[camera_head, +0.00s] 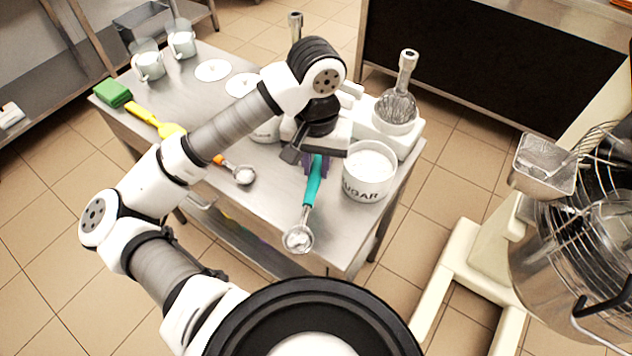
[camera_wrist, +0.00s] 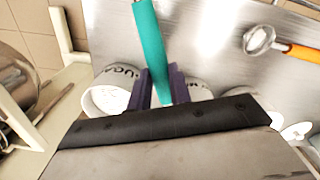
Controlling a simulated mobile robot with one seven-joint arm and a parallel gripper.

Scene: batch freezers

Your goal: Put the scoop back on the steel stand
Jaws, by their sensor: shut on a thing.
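My gripper (camera_head: 315,165), with purple fingers, is shut on the teal handle of a scoop (camera_head: 311,188) above the front right part of the steel table (camera_head: 215,205). The scoop's round steel bowl hangs toward the table's near edge; I cannot tell if it touches the table. In the wrist view the teal handle of the scoop (camera_wrist: 150,45) runs between the fingers of my gripper (camera_wrist: 160,92), and its bowl is out of view. A second scoop with an orange handle (camera_head: 244,175) lies on the table to the left. No stand separate from the steel table is clearly visible.
A white sugar tub (camera_head: 368,185) stands just right of my gripper. A yellow brush (camera_head: 160,122), green block (camera_head: 113,93) and two jugs (camera_head: 148,66) are farther left. A mixer bowl (camera_head: 560,265) is at right.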

